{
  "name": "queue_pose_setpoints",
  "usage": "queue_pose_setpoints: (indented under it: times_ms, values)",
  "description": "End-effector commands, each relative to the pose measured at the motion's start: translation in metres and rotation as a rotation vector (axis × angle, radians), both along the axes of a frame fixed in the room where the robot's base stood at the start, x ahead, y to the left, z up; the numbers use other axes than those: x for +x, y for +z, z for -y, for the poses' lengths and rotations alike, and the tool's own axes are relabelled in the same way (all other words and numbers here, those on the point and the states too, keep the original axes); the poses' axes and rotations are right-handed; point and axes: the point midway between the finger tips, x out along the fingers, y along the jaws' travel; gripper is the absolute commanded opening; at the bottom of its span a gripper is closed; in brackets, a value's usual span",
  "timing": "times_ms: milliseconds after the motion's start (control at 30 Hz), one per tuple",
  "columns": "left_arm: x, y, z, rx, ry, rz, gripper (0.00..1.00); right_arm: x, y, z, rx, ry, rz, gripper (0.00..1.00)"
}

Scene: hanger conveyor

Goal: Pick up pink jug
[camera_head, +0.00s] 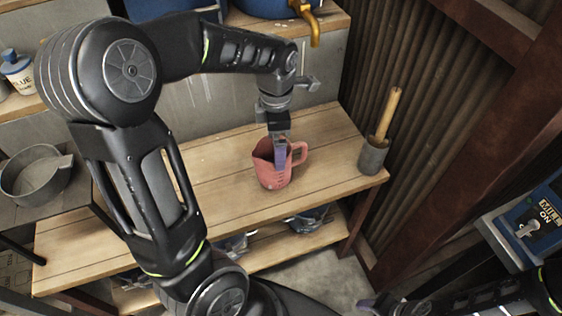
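The pink jug (268,174) stands upright on the wooden table (225,196), right of its middle, with its handle pointing right. My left arm reaches over from the left, and my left gripper (280,160) points down at the jug. Its fingers overlap the jug's opening and upper wall. I cannot tell whether they are closed on the wall. My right gripper (385,304) is low at the bottom edge, away from the table, and only partly visible.
A grey mortar with a wooden pestle (373,155) stands at the table's right end. A metal pan (36,178) sits at the left. A blue container with a brass tap (310,25) is at the back. A blue control box (535,225) is at the right. The table's front is clear.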

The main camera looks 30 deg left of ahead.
Motion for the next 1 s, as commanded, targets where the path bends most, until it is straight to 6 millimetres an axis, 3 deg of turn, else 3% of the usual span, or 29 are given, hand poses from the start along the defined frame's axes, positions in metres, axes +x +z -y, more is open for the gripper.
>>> queue_pose_setpoints:
  times_ms: [200, 567, 1000]
  values:
    - [-0.001, -0.022, 0.0, 0.0, 0.0, -0.004, 1.0, 0.0, -0.001, 0.0, 0.0, 0.0, 0.0, 0.43]
    - [-0.001, -0.026, 0.0, 0.0, 0.0, -0.001, 1.0, 0.0, 0.0, 0.0, 0.0, 0.0, 0.0, 0.43]
    - [-0.004, -0.075, -0.002, 0.0, 0.0, -0.001, 1.0, 0.0, 0.002, 0.0, 0.0, 0.0, 0.0, 0.43]
